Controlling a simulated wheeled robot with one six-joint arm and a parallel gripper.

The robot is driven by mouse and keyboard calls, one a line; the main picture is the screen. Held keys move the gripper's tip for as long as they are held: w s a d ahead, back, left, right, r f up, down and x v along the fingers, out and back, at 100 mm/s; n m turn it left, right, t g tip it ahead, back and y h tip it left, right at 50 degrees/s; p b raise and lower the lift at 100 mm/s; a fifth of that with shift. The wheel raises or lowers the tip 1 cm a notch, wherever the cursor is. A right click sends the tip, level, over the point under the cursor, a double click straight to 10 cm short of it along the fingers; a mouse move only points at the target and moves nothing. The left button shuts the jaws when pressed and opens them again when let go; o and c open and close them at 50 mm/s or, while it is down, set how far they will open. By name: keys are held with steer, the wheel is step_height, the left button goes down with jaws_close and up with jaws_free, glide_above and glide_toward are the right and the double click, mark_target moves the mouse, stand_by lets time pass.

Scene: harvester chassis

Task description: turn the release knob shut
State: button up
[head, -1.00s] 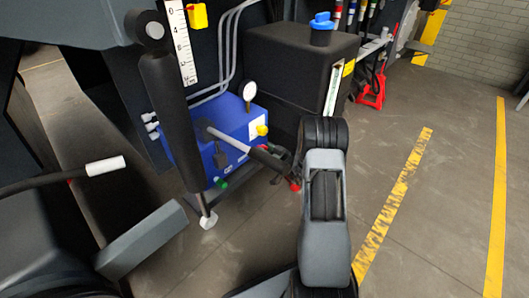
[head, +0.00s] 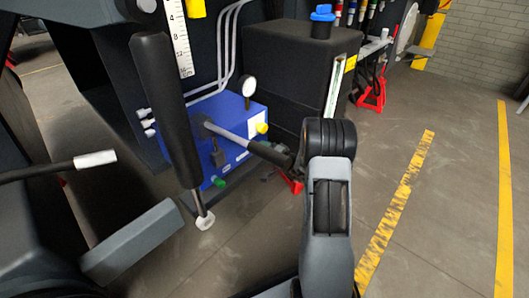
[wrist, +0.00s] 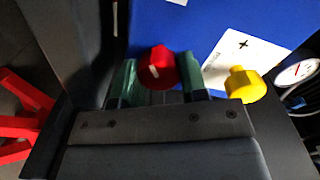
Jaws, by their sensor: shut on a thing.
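The red release knob (wrist: 157,66) with a short white mark sits on the blue pump unit (wrist: 180,28) in the wrist view. My gripper (wrist: 160,78) has its green fingertips on either side of the knob, shut on it. The white mark runs roughly up and down in this view. In the head view the blue pump unit (head: 232,158) is left of my arm. The red knob is hidden there, and my fingertips cannot be made out behind my arm and the lever.
A yellow knob (wrist: 243,85) and a gauge (wrist: 298,72) are right of my gripper. A lever with a black grip (head: 268,152) reaches from the pump towards my arm. A black tank (head: 285,65) stands behind. A red stand (head: 289,184) is low nearby. Open floor lies right.

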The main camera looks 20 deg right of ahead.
steer(key=m+p, duration=0.2)
steer(key=m, duration=0.6)
steer(key=m+p, duration=0.3)
steer(key=m, duration=0.5)
steer(key=m+p, duration=0.2)
steer(key=m, duration=0.6)
steer(key=shift+s+a+f+y, duration=0.1)
steer(key=shift+s+f+y, duration=0.05)
steer(key=shift+f+y, duration=0.15)
stand_by(0.4)
steer(key=o, duration=0.9)
steer(key=shift+r+p, duration=0.1)
steer(key=shift+p, duration=0.2)
steer(key=p+v, duration=0.3)
steer(key=v, duration=1)
steer(key=shift+s+d, duration=0.25)
steer(key=shift+s, duration=0.05)
